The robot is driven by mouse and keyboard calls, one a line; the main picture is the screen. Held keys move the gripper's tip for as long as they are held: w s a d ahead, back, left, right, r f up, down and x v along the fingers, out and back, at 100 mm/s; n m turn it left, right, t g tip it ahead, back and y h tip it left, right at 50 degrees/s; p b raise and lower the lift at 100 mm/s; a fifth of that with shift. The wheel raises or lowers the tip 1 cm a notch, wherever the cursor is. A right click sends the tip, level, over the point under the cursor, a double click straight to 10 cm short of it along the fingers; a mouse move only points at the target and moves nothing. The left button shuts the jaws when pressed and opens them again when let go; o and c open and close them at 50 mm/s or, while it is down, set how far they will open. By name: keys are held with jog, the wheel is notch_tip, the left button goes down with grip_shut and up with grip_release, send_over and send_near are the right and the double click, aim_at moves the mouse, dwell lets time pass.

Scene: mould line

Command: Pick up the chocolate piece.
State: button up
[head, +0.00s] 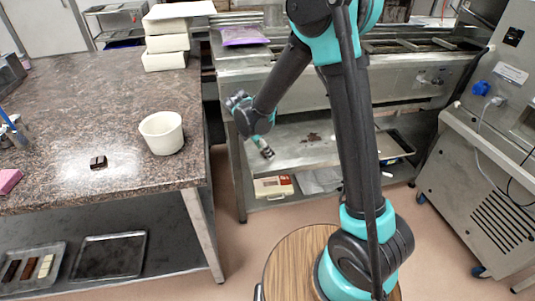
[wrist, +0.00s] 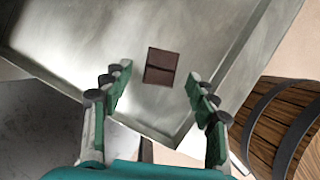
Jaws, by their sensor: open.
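A dark brown chocolate piece (wrist: 160,66), squarish with a groove across it, lies flat on a bare metal surface (wrist: 85,40) in the wrist view. My gripper (wrist: 156,82) is open and empty, its two green-and-grey fingers on either side of the piece in the picture; the height between them is hard to tell. In the head view my gripper (head: 265,150) hangs over the metal shelf (head: 290,155), and a dark brown patch (head: 312,137) lies to its right. Another dark chocolate piece (head: 98,162) lies on the stone counter at the left.
A white tub (head: 161,133) stands near the counter's right edge, with stacked white blocks (head: 166,45) behind. Trays (head: 108,257) sit on the shelf below the counter. A purple packet (head: 244,35) lies on the metal bench. A grey machine (head: 475,190) stands at the right.

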jog(key=shift+d+f, duration=0.1)
jog(key=shift+f, duration=0.1)
jog(key=c, duration=1)
